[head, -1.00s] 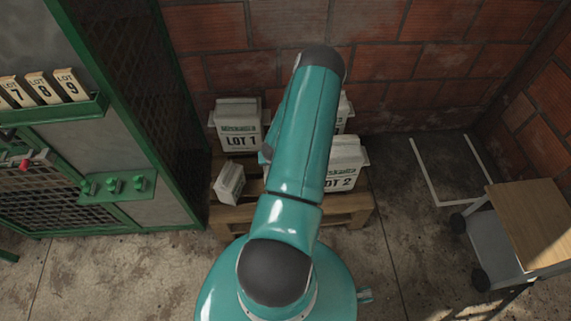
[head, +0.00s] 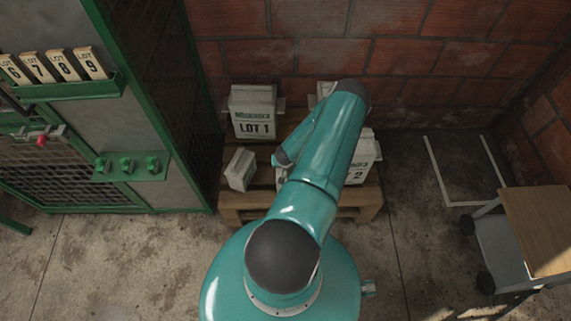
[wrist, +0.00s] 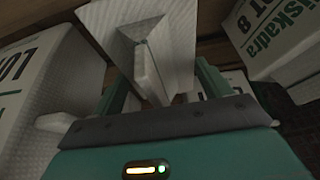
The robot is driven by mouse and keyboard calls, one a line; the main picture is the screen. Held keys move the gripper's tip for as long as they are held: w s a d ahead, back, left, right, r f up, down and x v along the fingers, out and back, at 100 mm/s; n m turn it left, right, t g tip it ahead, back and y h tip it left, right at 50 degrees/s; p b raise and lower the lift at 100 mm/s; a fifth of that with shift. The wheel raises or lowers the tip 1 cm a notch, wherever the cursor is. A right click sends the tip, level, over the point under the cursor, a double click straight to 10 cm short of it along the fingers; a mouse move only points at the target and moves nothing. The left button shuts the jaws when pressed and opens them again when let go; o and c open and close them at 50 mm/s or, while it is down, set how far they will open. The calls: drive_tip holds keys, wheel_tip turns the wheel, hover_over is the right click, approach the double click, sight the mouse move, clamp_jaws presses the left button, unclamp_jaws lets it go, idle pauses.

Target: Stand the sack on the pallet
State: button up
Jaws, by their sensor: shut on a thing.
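My gripper (wrist: 166,82) is low over the pallet (head: 232,205). In the wrist view its teal fingers stand on either side of a pale sack (wrist: 170,28) with a folded end, and it is shut on that sack. The held sack looks tilted in this view; its base is hidden. In the head view my arm covers the gripper and most of what it holds. A pale patch (head: 281,178) shows beside the arm there; I cannot tell which sack it belongs to.
The LOT 1 sack (head: 253,112) stands at the back left of the pallet. The LOT 2 sack (head: 360,162) is at right, partly hidden. A green cage (head: 150,110) is left; a cart (head: 535,220) is right.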

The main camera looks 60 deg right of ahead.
drive_tip(key=shift+f, duration=0.15)
drive_tip(key=o, duration=2)
drive_tip(key=shift+o, duration=0.2)
